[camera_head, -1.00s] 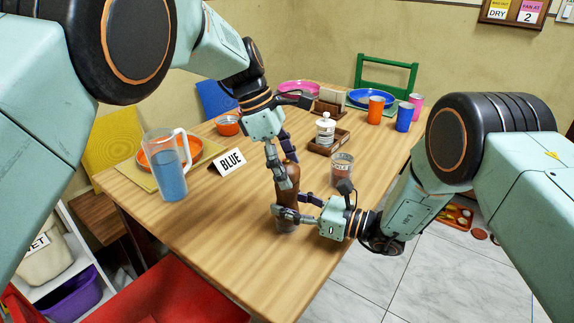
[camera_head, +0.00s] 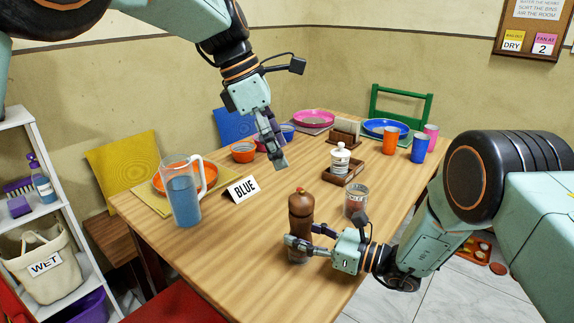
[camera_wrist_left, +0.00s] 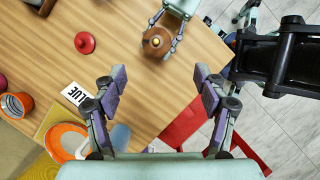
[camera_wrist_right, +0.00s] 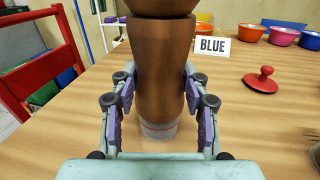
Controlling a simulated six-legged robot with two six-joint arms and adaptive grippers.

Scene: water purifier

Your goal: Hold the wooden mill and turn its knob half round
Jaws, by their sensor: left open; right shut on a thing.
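The brown wooden mill (camera_head: 300,213) stands upright near the table's front edge, its round knob (camera_head: 298,192) uncovered on top. My right gripper (camera_head: 304,240) is shut around the mill's lower body; the right wrist view shows the wood (camera_wrist_right: 160,65) between its fingers. The mill's clear base shows below the fingers. My left gripper (camera_head: 273,152) is open and empty, raised above the table and apart from the mill. In the left wrist view the mill's top (camera_wrist_left: 156,41) shows from above, beyond the open fingers (camera_wrist_left: 159,80).
A glass jar (camera_head: 356,201) stands just right of the mill. A BLUE sign (camera_head: 242,190) and a pitcher of blue liquid (camera_head: 184,192) are to the left. A white jar (camera_head: 340,158) sits on a wooden tray behind. A red lid (camera_wrist_right: 262,80) lies on the table.

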